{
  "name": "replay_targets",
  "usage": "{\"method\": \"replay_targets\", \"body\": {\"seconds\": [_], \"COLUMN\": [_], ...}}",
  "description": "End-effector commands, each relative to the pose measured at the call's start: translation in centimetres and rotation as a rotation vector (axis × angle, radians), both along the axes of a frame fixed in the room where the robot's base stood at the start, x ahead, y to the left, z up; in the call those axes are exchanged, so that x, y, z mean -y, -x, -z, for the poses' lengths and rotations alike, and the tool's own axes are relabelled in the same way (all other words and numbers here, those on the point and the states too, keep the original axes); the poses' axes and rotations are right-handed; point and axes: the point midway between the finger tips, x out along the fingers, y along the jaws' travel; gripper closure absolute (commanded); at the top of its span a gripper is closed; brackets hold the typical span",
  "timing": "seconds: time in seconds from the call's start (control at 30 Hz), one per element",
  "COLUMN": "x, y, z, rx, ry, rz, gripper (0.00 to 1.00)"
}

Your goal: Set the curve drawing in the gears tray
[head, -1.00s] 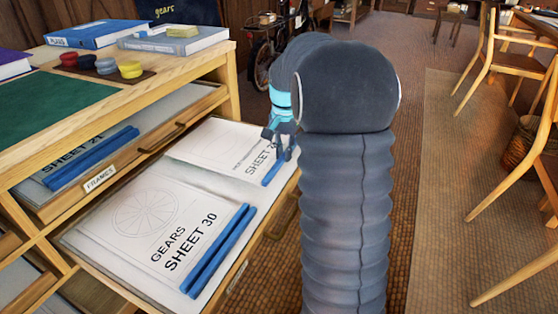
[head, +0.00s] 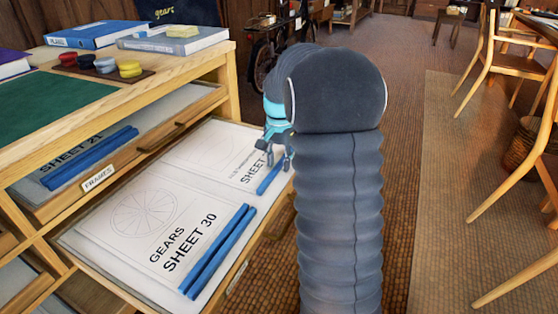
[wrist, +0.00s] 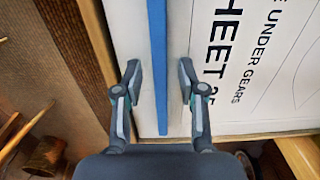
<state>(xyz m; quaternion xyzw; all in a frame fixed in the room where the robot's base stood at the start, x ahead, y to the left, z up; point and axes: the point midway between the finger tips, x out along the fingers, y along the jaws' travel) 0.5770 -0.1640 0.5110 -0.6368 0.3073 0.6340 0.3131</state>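The open lower drawer (head: 110,275) holds two drawing sheets. The near sheet (head: 130,215) reads GEARS SHEET 30, shows a spoked wheel and has blue strips (head: 218,250) on its right edge. The far sheet (head: 205,150) has a single blue strip (head: 268,180) along its edge. In the wrist view this far sheet (wrist: 260,110) shows the words E UNDER GEARS and thin drawn lines; its full title is cut off. My gripper (head: 275,155) is over that strip. In the wrist view my open gripper (wrist: 159,82) has the blue strip (wrist: 159,50) between its fingers, with gaps on both sides.
The drawer labelled FRAMES (head: 98,178) sits above, partly open, with a sheet and blue strips (head: 90,158). On the cabinet top are a green mat (head: 50,108), books (head: 172,42) and coloured discs (head: 105,66).

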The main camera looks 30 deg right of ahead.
Motion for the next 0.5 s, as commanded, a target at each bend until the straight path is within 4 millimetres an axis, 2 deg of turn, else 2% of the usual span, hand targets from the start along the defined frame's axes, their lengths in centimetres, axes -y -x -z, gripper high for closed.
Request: {"method": "replay_targets", "body": {"seconds": [0.27, 0.37, 0.5], "x": [0.0, 0.0, 0.0], "y": [0.0, -0.1, -0.1], "z": [-0.5, -1.7, -4.3], "rx": [0.001, 0.003, 0.005], "ry": [0.0, 0.001, 0.001], "rz": [0.0, 0.0, 0.0], "gripper": [0.6, 0.6, 0.6]}}
